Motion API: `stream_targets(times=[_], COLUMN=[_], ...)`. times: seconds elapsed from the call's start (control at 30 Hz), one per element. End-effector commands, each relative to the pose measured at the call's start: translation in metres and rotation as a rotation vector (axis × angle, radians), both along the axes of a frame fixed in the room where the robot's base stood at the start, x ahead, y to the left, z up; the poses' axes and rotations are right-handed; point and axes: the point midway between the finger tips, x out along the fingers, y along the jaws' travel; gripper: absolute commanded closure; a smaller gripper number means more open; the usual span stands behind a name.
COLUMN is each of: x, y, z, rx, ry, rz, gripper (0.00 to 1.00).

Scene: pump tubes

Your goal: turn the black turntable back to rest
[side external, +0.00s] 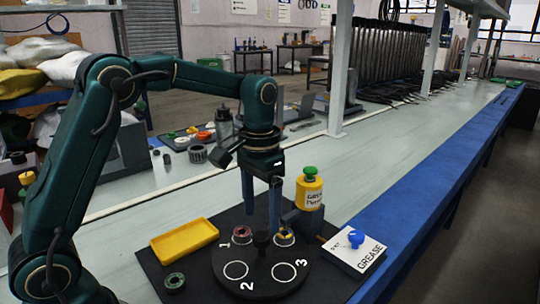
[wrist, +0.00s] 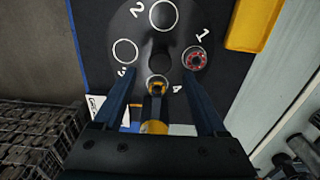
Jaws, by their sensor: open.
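The black turntable (side external: 262,286) lies on a dark mat, with numbered white circles around a raised black centre knob (side external: 262,240). A red-centred ring part (side external: 242,232) sits at circle 1; it also shows in the wrist view (wrist: 195,58). Circles 2 (side external: 236,270) and 3 (side external: 284,271) are empty. At circle 4, a part with yellow in it (wrist: 157,85) lies beside the grease pump's nozzle. My gripper (side external: 262,225) is open, pointing down over the turntable near the knob, fingers apart. Whether a fingertip touches the turntable I cannot tell.
A yellow grease bottle (side external: 310,193) with a green cap stands behind the turntable. A white GREASE box (side external: 366,262) with a blue knob is at right. A yellow tray (side external: 184,240) and a green-black ring (side external: 174,282) lie at left. The bench farther right is clear.

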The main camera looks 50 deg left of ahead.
Motion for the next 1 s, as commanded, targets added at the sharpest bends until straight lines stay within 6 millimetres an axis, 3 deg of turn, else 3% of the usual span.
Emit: stream_targets(times=[0.4, 0.7, 0.73, 0.9, 0.93, 1.0], x=[-0.001, -0.001, -0.001, -0.001, -0.001, -0.001], y=[0.000, 0.000, 0.000, 0.000, 0.000, 0.000], z=[-0.046, -0.050, -0.050, -0.050, -0.050, -0.050], rx=[0.000, 0.000, 0.000, 0.000, 0.000, 0.000], ry=[0.005, 0.002, 0.002, 0.002, 0.002, 0.002], rz=[0.001, 0.001, 0.001, 0.001, 0.001, 0.001], gripper=[0.26, 0.26, 0.30, 0.95, 1.00, 1.00])
